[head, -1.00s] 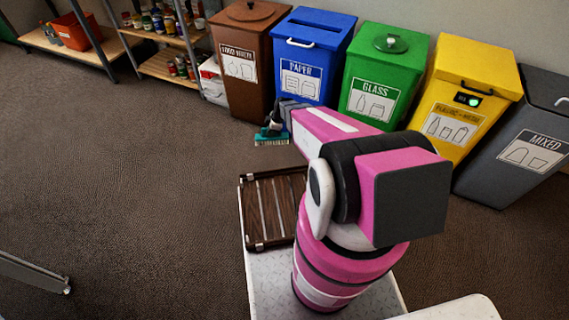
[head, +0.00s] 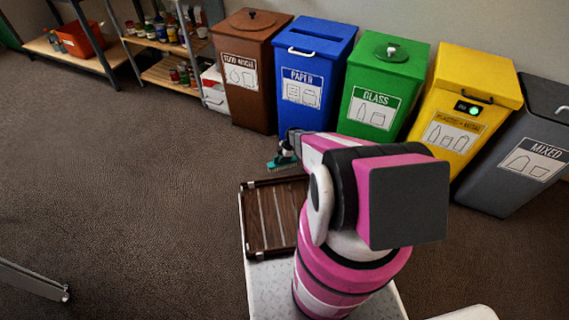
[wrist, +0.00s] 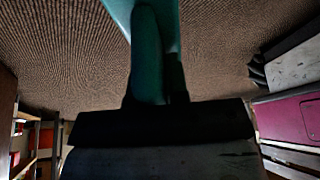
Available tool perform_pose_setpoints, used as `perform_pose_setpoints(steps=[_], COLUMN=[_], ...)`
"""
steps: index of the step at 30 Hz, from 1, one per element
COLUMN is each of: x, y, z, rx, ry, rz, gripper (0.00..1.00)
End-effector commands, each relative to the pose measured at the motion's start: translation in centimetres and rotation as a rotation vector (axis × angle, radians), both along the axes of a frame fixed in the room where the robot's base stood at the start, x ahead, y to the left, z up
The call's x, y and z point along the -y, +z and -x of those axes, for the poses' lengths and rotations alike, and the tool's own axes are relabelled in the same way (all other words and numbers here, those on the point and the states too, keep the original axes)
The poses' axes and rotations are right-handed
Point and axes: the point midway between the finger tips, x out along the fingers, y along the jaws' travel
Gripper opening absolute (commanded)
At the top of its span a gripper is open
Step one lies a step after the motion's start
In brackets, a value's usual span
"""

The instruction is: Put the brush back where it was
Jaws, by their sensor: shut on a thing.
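The brush (head: 283,163) is teal with a paler row of bristles along its lower edge. In the head view it hangs from my gripper (head: 287,149), in front of the blue paper bin and beyond the slatted wooden rack. It is off the floor or close to it; I cannot tell the height. In the wrist view the brush's teal part (wrist: 168,14) shows at the top centre. My gripper is shut on the brush. My own arm hides part of the grip in the head view, and the wrist view is dark there.
Brown food-waste (head: 250,75), blue paper (head: 312,62), green glass (head: 385,78), yellow (head: 466,98) and grey mixed (head: 520,150) bins line the wall. Shelves (head: 165,70) with jars and a red crate (head: 80,40) stand at the back left. A slatted rack (head: 272,218) sits on my base. Open floor lies left.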

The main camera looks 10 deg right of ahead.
Motion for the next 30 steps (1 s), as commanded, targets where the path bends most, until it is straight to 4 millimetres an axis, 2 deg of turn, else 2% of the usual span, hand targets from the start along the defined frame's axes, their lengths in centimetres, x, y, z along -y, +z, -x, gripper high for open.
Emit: perform_pose_setpoints(steps=[1,6,11,19,30], x=[0.7,1.9,2.1,2.1,2.1], y=[-0.7,-1.6,-2.2,-5.5,-5.9], z=[-0.9,-1.8,-2.0,-2.0,-1.9], rx=[0.0,0.001,0.0,0.0,0.0], ry=[-0.002,-0.001,0.0,-0.001,-0.001], rz=[0.0,0.0,0.0,0.001,0.0], gripper=[0.0,0.0,0.0,0.0,0.0])
